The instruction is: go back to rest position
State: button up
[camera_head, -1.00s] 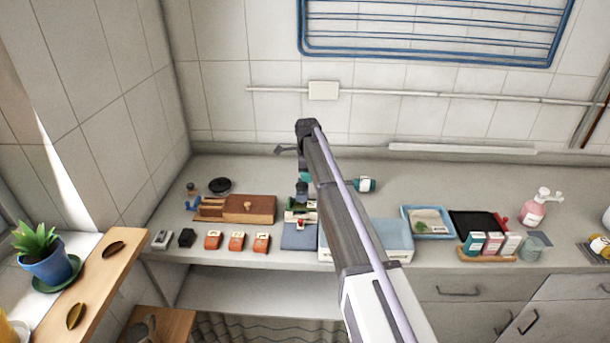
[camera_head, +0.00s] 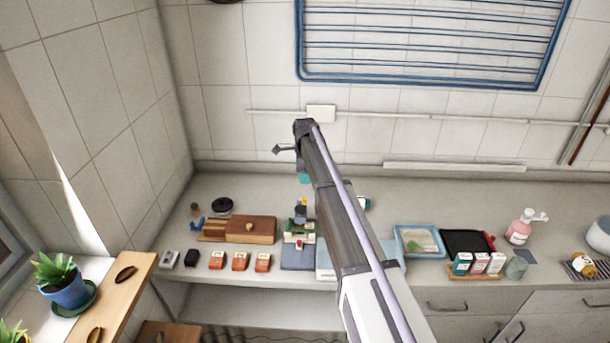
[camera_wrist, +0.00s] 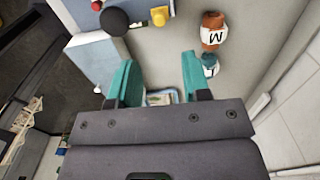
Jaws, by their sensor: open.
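My gripper (camera_wrist: 157,80) is open in the wrist view, with its two teal fingers apart and nothing between them. In the head view my gripper (camera_head: 304,178) shows as a small teal patch at the end of my arm, above the counter. The arm reaches up from the bottom of the picture and hides part of the counter behind it. Below and just left of the gripper stands a small device (camera_head: 300,228) with a dark knob on top.
A wooden block (camera_head: 251,230) and several orange boxes (camera_head: 240,262) are on the counter's left. A blue tray (camera_head: 419,241), a black tray (camera_head: 467,241) and a pink pump bottle (camera_head: 520,227) are on the right. A blue rack (camera_head: 425,83) hangs on the wall.

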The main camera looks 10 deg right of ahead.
jog(key=shift+r, duration=0.3)
jog(key=s+f+n+b, duration=0.3)
jog(key=s+n, duration=0.4)
jog(key=s, duration=0.6)
jog(key=s+a+f+n+b, duration=0.1)
jog(key=s+f+n+b, duration=0.3)
jog(key=s, duration=1)
jog(key=s+a+f+n+b, duration=0.1)
jog(key=s+f+n+b, duration=0.2)
jog(key=s+n, duration=0.7)
jog(key=s+b, duration=0.1)
jog(key=s, duration=0.2)
jog(key=shift+s+f, duration=0.25)
jog(key=shift+f, duration=0.1)
jog(key=shift+c, duration=0.4)
